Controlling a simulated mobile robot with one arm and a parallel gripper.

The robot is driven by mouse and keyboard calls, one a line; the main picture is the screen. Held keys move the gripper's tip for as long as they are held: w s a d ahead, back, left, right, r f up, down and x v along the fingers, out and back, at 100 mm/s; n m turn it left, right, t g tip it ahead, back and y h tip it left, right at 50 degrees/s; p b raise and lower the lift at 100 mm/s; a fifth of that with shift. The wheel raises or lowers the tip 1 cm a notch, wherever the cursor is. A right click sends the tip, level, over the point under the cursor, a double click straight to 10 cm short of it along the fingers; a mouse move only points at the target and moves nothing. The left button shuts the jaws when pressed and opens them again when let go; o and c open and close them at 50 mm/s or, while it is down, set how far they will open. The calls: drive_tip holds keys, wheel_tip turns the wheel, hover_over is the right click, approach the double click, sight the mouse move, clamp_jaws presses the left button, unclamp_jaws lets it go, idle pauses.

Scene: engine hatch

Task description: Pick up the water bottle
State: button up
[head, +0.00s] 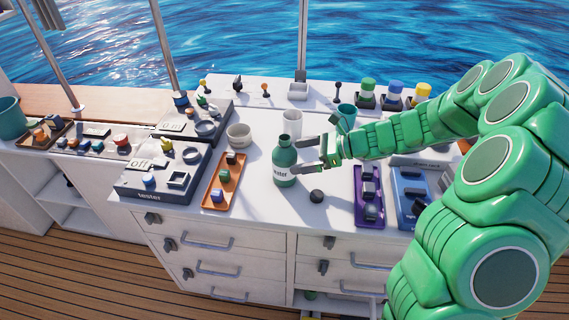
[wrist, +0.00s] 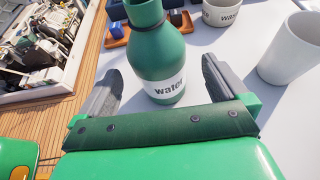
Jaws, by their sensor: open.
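The water bottle (head: 284,166) is green with a white label and stands upright on the white counter in the head view. In the wrist view the bottle (wrist: 160,60) shows the word "water" on its label. My gripper (head: 305,158) is open and comes at the bottle from the right in the head view. In the wrist view the fingers of my gripper (wrist: 160,88) lie on either side of the bottle's lower part, with gaps to it. The bottle's top is cut off in the wrist view.
A white cup (head: 292,123) and a wide white cup (head: 239,135) stand behind the bottle. An orange tray (head: 214,196) is on its left, a purple tray (head: 369,212) on its right. A dark ball (head: 317,196) lies in front. A tester (head: 150,196) stands further left.

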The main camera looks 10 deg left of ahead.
sight(284, 160)
drive_tip(key=shift+x, duration=2.9)
drive_tip(key=shift+s+d+f, duration=0.1)
drive_tip(key=shift+s+f, duration=0.05)
drive_tip(key=c, duration=1.2)
